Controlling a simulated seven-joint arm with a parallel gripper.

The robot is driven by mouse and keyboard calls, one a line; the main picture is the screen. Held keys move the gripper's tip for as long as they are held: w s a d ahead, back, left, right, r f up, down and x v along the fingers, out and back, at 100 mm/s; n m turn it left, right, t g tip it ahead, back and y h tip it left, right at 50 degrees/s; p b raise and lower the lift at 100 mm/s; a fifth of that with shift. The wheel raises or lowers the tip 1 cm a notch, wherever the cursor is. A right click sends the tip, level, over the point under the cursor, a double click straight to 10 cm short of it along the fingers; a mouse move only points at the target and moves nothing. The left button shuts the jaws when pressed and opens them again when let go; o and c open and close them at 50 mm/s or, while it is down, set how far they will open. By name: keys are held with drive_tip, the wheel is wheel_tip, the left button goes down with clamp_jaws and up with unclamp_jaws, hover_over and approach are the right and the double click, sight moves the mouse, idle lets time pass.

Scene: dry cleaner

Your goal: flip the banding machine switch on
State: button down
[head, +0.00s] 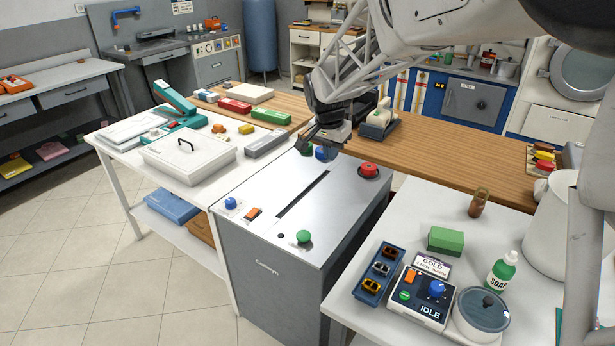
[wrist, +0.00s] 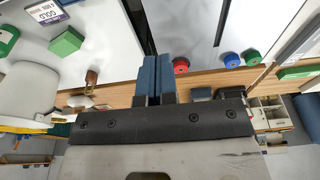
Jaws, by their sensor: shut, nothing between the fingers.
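A grey floor-standing machine (head: 262,278) with a steel top and a long dark slot stands at the centre of the head view. An orange rocker switch (head: 254,213) sits on its near left part, between a blue knob (head: 230,203) and a green button (head: 303,237). The switch's position is too small to tell. A red button (head: 369,170) sits at the far right of the top. My gripper (head: 322,139) is above the far edge, well away from the orange switch. In the wrist view my gripper's blue fingers (wrist: 157,62) are together and empty.
A small control box (head: 417,298) reading IDLE, with its own orange switch (head: 410,276), stands on the right white table. A soap bottle (head: 502,270) and lidded pot (head: 481,312) are beside it. A white lidded box (head: 188,155) stands left. The steel top's middle is clear.

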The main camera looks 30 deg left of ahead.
drive_tip(key=s+a+f, duration=0.1)
drive_tip(key=a+f, duration=0.2)
drive_tip(key=a, duration=0.4)
drive_tip(key=s+a+f, duration=0.2)
drive_tip(key=a, duration=0.4)
hover_over(254, 207)
drive_tip(key=s, duration=0.3)
wheel_tip(254, 207, down, 7)
drive_tip(key=shift+w+f, duration=0.1)
drive_tip(key=shift+f, duration=0.05)
drive_tip(key=w+f, duration=0.1)
drive_tip(key=f, duration=0.8)
drive_tip(key=w+f, duration=0.1)
drive_tip(key=f, duration=0.3)
drive_tip(key=shift+w+f, duration=0.3)
drive_tip(key=shift+f, duration=0.05)
drive_tip(key=shift+d, duration=0.1)
